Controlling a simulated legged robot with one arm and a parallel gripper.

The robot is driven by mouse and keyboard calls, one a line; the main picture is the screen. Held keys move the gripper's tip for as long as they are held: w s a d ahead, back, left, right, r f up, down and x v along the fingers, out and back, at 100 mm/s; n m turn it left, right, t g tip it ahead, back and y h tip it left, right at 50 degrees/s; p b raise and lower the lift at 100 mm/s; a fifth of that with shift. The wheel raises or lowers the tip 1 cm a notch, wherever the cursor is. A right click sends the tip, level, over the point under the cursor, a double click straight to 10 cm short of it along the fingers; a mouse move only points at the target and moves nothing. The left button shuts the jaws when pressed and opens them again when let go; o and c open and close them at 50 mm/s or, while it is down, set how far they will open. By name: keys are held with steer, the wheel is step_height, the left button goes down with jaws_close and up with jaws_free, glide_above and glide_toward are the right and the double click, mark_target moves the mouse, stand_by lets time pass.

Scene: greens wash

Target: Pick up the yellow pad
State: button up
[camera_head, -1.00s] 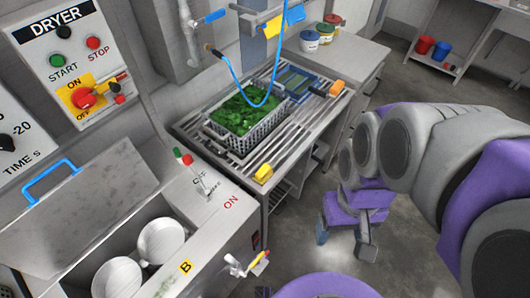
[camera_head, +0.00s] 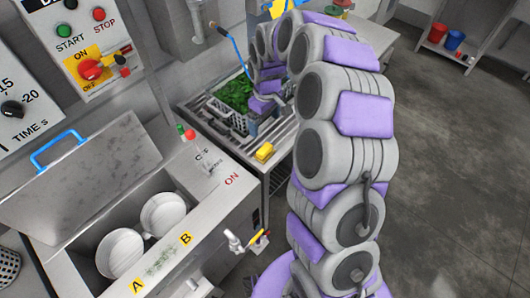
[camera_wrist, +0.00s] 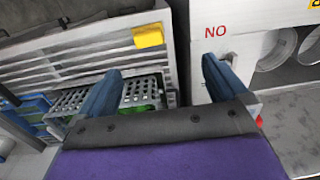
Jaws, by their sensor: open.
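The yellow pad (camera_head: 264,152) lies on the near corner of the slatted metal rack, close to the dryer. In the wrist view the yellow pad (camera_wrist: 148,35) is at the top middle, beyond my fingertips and not between them. My gripper (camera_wrist: 163,80) is open and empty, with its two blue fingers spread wide. In the head view my arm reaches over the rack and its end is by the basket, largely hidden behind the arm's own links.
A hose (camera_head: 240,55) hangs over the basket. Floor at right is clear.

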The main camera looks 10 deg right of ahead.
step_height(320, 180, down, 3)
steer(key=w+d, duration=0.1)
steer(key=w, duration=0.2)
steer(key=b, duration=0.2)
glide_above(264, 148)
steer(key=f, duration=1.2)
steer(key=shift+s+d+f, duration=0.1)
steer(key=shift+s+d, duration=0.2)
steer(key=shift+w+a+f+b, duration=0.1)
steer(key=shift+a+f+b, duration=0.2)
steer(key=shift+f, duration=0.4)
step_height(264, 148, down, 4)
steer(key=shift+w+d+f+b, duration=0.15)
steer(key=shift+f+b, duration=0.1)
steer(key=shift+b, duration=0.4)
steer(key=shift+r, duration=0.1)
steer(key=shift+c, duration=0.2)
steer(key=c, duration=0.8)
